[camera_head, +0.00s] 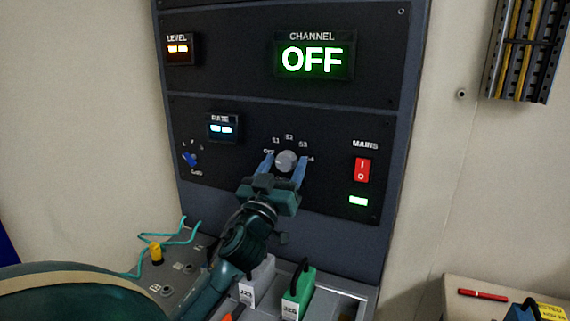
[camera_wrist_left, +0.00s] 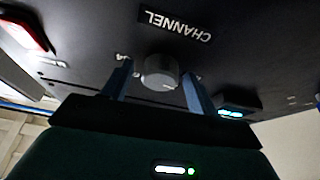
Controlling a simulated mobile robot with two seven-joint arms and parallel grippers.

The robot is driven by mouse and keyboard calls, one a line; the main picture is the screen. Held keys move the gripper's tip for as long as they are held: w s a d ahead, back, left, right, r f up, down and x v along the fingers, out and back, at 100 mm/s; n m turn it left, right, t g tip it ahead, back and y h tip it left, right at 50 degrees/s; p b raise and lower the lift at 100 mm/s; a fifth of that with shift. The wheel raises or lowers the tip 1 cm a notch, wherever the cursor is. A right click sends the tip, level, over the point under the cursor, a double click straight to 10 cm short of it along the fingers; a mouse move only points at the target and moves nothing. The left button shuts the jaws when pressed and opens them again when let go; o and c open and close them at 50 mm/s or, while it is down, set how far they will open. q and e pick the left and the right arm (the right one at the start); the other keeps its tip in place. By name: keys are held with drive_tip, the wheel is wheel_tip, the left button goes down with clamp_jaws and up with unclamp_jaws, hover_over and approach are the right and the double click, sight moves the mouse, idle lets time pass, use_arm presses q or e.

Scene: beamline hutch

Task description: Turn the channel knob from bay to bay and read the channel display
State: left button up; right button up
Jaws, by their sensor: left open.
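The channel knob (camera_head: 286,160) is a round grey knob on the lower black panel, with position labels such as S1, S2 and S3 around its top. The channel display (camera_head: 314,59) above it reads OFF in green. My left gripper (camera_head: 286,166) is open, with one blue finger on each side of the knob. In the left wrist view, the knob (camera_wrist_left: 159,72) sits between the two fingers (camera_wrist_left: 157,88); a gap shows on both sides, and I cannot tell how deep the fingers reach. My right gripper is not in view.
A red MAINS switch (camera_head: 362,170) is right of the knob, and a small blue knob (camera_head: 190,159) is left. LEVEL (camera_head: 179,49) and RATE (camera_head: 222,128) displays are lit. Below are a green block (camera_head: 299,292), a yellow plug (camera_head: 156,253) and teal cables. A side table (camera_head: 458,291) holds a red pen.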

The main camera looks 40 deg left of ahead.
use_arm(q)
drive_tip(key=shift+c, duration=0.5)
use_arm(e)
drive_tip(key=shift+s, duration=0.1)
use_arm(q)
drive_tip(key=c, duration=0.9)
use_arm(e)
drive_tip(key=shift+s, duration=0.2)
